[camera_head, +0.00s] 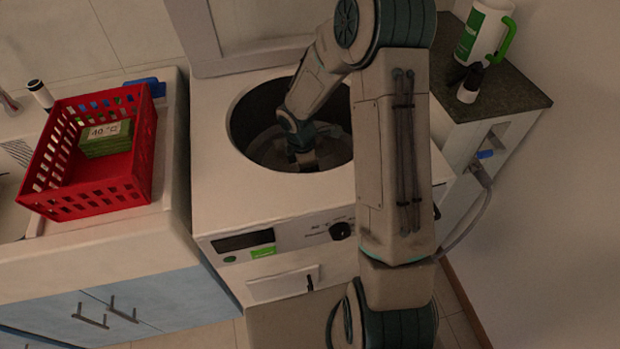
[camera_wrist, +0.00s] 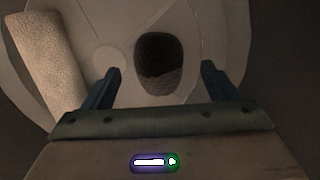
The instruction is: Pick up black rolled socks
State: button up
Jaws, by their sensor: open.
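The black rolled socks (camera_wrist: 158,62) show in the wrist view as a dark, rounded bundle at the bottom of the washing machine drum. My gripper (camera_wrist: 163,78) is open, with one blue-grey finger on each side of the socks in the picture. The fingers do not touch the socks in this view; how far above them they are, I cannot tell. In the head view my gripper (camera_head: 303,160) is down inside the round top opening of the washing machine (camera_head: 225,195), and the socks are hidden there.
A light rolled towel-like item (camera_wrist: 45,62) lies left of the socks in the drum. The drum wall closes around the gripper. A red basket (camera_head: 140,165) with a green labelled stack stands on the left counter. A dark shelf (camera_head: 515,90) holds a jug (camera_head: 478,35) and small bottle.

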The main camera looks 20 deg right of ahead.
notch_tip(320, 180, down, 3)
jog(key=shift+d+f, duration=0.1)
jog(key=shift+f, duration=0.1)
jog(key=shift+c, duration=0.3)
jog(key=c, duration=1)
jog(key=shift+r, duration=0.1)
